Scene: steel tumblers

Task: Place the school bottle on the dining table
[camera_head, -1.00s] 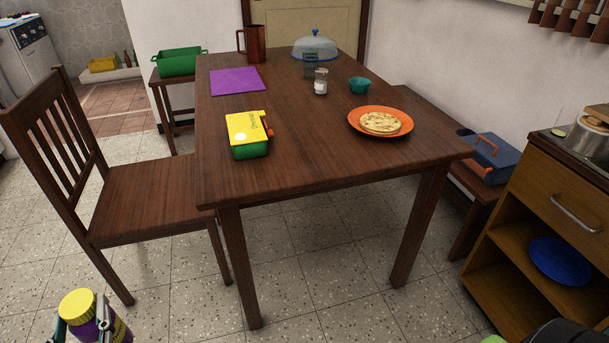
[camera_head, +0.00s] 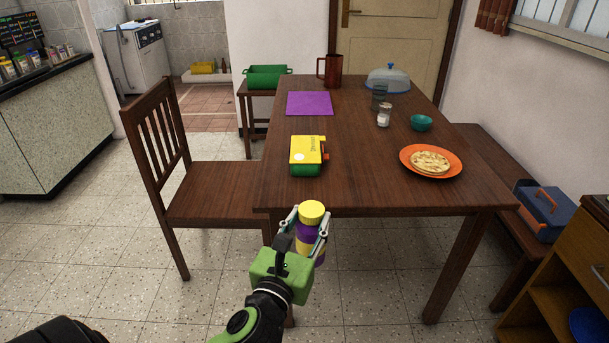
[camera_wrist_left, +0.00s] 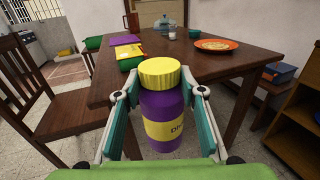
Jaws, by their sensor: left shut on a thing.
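The school bottle (camera_head: 312,212) is purple with a yellow cap and a yellow band. My left gripper (camera_head: 305,222) is shut on it and holds it upright in front of the dining table's near edge. In the left wrist view the bottle (camera_wrist_left: 162,105) stands between the two fingers of the gripper (camera_wrist_left: 163,115). Its lower part is partly hidden by the gripper in the head view. The brown wooden dining table (camera_head: 365,185) has bare top between its near edge and the things on it. My right gripper is not in view.
A yellow and green lunch box (camera_head: 307,156) lies near the table's left edge. An orange plate (camera_head: 447,174) with flatbread is at the right. A purple mat (camera_head: 309,103), a glass shaker (camera_head: 384,115) and a teal bowl (camera_head: 421,123) are farther back. A chair (camera_head: 215,190) stands at the left.

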